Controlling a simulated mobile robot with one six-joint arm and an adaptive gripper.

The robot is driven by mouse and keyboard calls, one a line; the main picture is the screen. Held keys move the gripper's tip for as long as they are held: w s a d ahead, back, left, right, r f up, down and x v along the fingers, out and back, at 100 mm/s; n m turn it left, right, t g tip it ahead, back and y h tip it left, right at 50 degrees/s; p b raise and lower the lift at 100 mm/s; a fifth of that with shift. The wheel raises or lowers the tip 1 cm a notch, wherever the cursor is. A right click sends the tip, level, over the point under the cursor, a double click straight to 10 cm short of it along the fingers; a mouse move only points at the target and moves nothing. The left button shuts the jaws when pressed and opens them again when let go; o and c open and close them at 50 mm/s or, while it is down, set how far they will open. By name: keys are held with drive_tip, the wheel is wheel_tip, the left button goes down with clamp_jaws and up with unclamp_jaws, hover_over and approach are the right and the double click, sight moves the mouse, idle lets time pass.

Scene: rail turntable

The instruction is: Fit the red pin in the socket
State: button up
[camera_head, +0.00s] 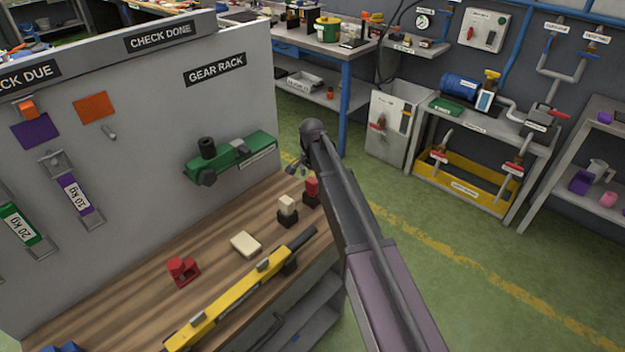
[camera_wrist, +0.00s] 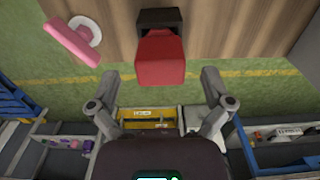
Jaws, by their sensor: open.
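A red pin (camera_head: 311,184) stands upright at the bench's far right end, in or on a small black base (camera_head: 311,200) that looks like a socket; how deep it sits I cannot tell. In the wrist view the red pin (camera_wrist: 160,60) is large and central, with the black base (camera_wrist: 160,19) beyond it. My gripper (camera_head: 297,167) hovers close to the pin in the head view. In the wrist view my gripper (camera_wrist: 158,80) is open, its fingers to either side of the pin's near end. I see no contact.
A cream block (camera_head: 287,203) stands on another black base nearby. A cream slab (camera_head: 245,244), a red block (camera_head: 183,270) and a yellow bar (camera_head: 225,308) lie on the wooden bench (camera_head: 140,310). A green fixture (camera_head: 232,155) juts from the grey panel (camera_head: 150,110).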

drive_tip(key=shift+f+b, duration=1.3)
drive_tip(key=shift+f, duration=0.25)
drive_tip(key=shift+c, duration=0.2)
drive_tip(key=c, duration=1.3)
drive_tip(key=o, duration=0.5)
drive_tip(key=c, duration=0.5)
drive_tip(key=shift+r+p, duration=0.85)
drive_tip(key=shift+r+p, duration=2.85)
